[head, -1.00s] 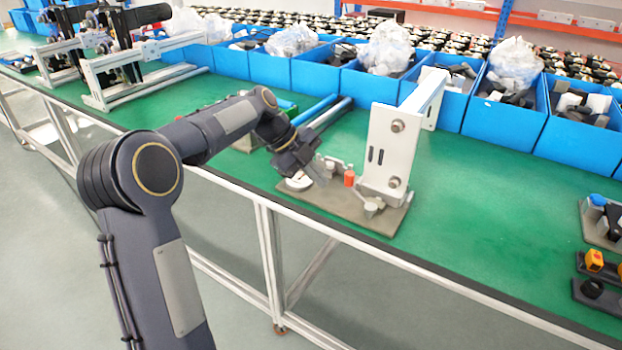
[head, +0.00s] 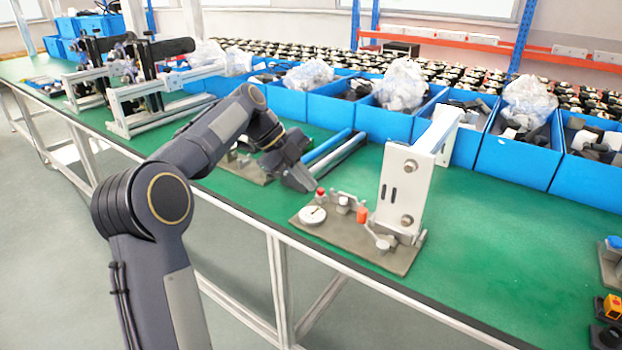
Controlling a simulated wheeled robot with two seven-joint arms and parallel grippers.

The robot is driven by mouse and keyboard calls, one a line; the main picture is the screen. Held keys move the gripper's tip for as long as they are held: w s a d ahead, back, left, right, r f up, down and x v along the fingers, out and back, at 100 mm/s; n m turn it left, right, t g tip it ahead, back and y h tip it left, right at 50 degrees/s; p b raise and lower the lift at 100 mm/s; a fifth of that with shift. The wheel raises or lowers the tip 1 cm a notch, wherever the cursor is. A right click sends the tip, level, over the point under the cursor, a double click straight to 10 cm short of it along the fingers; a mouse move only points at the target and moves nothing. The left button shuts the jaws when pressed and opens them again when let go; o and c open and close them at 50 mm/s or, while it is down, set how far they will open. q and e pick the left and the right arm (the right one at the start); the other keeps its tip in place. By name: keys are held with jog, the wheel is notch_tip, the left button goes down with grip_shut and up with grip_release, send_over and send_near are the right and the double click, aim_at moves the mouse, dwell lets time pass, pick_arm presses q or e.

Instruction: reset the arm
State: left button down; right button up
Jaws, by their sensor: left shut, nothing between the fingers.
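My left arm comes in from the lower left and reaches over the green workbench. My left gripper (head: 300,178) is shut and empty. It is above the bench, just behind and left of a grey fixture plate (head: 345,245), apart from it. The plate carries a round white dial (head: 312,215), a red knob (head: 320,192), an orange piece (head: 362,214) and an upright white bracket (head: 400,195). My right gripper does not show.
Blue bins (head: 310,105) with parts and plastic bags line the back of the green bench (head: 490,240). Metal frames (head: 135,110) stand at the left. The bench right of the bracket is clear.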

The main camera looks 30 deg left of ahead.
pick_arm(q)
jog(key=s+d+r+n+t+y+p, duration=0.1)
jog(key=s+d+r+n+p, duration=0.3)
jog(key=s, duration=0.3)
jog(key=s+d+r+n+y+p, duration=0.1)
jog(key=s+d+r+n+p, duration=0.15)
jog(key=s+n, duration=0.45)
jog(key=s+d+f+n+t+p, duration=0.1)
jog(key=s+d+f+n+p, duration=0.1)
jog(key=s+n, duration=0.4)
jog(key=s+d+f+n+y+p, duration=0.1)
jog(key=s+d+f+n, duration=0.4)
jog(key=s, duration=0.5)
jog(key=shift+d+f+n+t+p, duration=0.2)
jog(key=shift+n+t+p, duration=0.2)
jog(key=shift+n, duration=0.6)
